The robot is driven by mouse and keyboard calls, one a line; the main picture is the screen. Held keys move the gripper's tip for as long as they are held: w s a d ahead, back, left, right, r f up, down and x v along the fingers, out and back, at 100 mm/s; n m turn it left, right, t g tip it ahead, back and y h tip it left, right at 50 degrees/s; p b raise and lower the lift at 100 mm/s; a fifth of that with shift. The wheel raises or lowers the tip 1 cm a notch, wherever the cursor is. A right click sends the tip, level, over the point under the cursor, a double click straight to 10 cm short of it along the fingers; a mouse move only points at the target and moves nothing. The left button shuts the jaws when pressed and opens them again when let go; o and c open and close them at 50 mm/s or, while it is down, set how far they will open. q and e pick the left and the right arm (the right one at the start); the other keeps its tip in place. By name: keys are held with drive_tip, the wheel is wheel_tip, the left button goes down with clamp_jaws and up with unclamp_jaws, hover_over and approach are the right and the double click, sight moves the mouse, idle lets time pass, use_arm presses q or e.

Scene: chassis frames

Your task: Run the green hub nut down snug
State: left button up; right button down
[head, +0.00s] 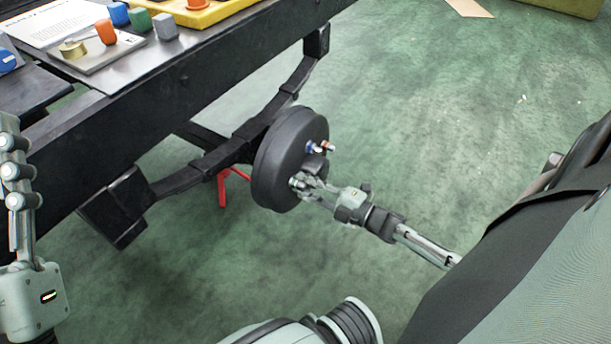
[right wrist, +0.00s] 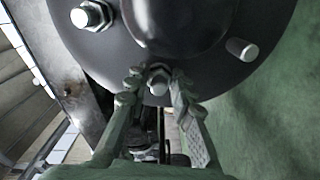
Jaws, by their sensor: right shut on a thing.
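The black round hub drum (head: 285,160) is on the end of the dark axle. My right gripper (head: 299,183) is at the lower part of this face. In the right wrist view my right gripper (right wrist: 158,88) is shut on a hub nut (right wrist: 157,77), its fingertips on either side; the nut looks grey there and its green is not clear. A seated-looking nut (right wrist: 91,15) and a stud (right wrist: 240,49) flank it. Part of my left gripper (head: 18,172) shows at the left edge, cut off.
The dark chassis rail (head: 180,85) runs beside a bench with coloured blocks (head: 138,20), a yellow tray (head: 195,12) and a brass ring (head: 72,49). A red stand (head: 222,187) is behind the drum.

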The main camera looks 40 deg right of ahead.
drive_tip(key=shift+s+f, duration=0.15)
drive_tip(key=c, duration=1.6)
unclamp_jaws()
drive_tip(key=v, duration=1.2)
